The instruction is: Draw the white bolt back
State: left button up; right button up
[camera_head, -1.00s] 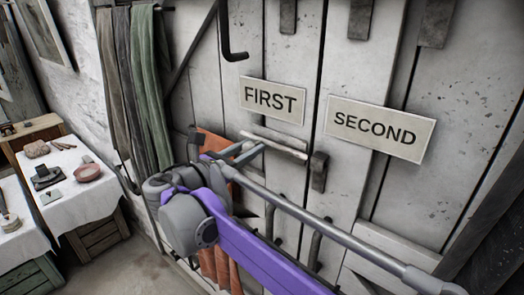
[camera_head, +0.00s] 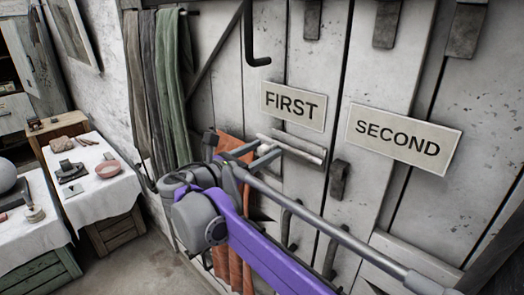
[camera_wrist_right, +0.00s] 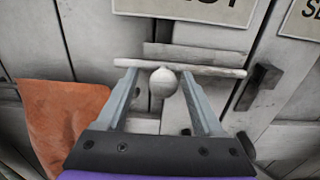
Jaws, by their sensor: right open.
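The white bolt (camera_head: 300,150) is a pale horizontal bar on the plank door, below the FIRST sign (camera_head: 293,105). In the right wrist view the bolt (camera_wrist_right: 215,71) runs across the picture, with a rounded white knob (camera_wrist_right: 163,83) below it. My right gripper (camera_head: 266,148) is at the bolt's left part. In the right wrist view its two fingers (camera_wrist_right: 160,78) are apart, one on each side of the knob, with gaps visible. Whether the fingertips touch the bar cannot be told. My left gripper is not in view.
A SECOND sign (camera_head: 404,138) and a dark latch block (camera_head: 339,180) are to the right. A black hook (camera_head: 257,50) hangs above. Orange cloth (camera_head: 233,148) hangs by my gripper. Cloth-covered tables (camera_head: 105,200) stand at left.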

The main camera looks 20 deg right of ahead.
jog(key=v, duration=1)
jog(key=shift+a+b, duration=0.25)
jog(key=shift+b, duration=0.15)
jog(key=s+d+f+m+g+y, duration=0.1)
jog(key=s+d+f+m+y, duration=0.3)
jog(key=f, duration=0.4)
jog(key=s+d+f+m+g+y, duration=0.25)
jog(key=s+d+f, duration=0.25)
jog(key=f, duration=0.3)
jog(key=s+a+f+m+t+y, duration=0.1)
jog(key=s+a+f+m+y, duration=0.2)
jog(key=s+f+m+y, duration=0.2)
jog(key=s+a+f+m+t+y+p, duration=0.1)
jog(key=s+a+f+m+y, duration=0.2)
jog(key=s+f+m, duration=0.6)
notch_tip(320, 180, down, 4)
jog(key=shift+f+m+y, duration=0.15)
jog(key=shift+m+y, duration=0.8)
jog(key=shift+y, duration=0.1)
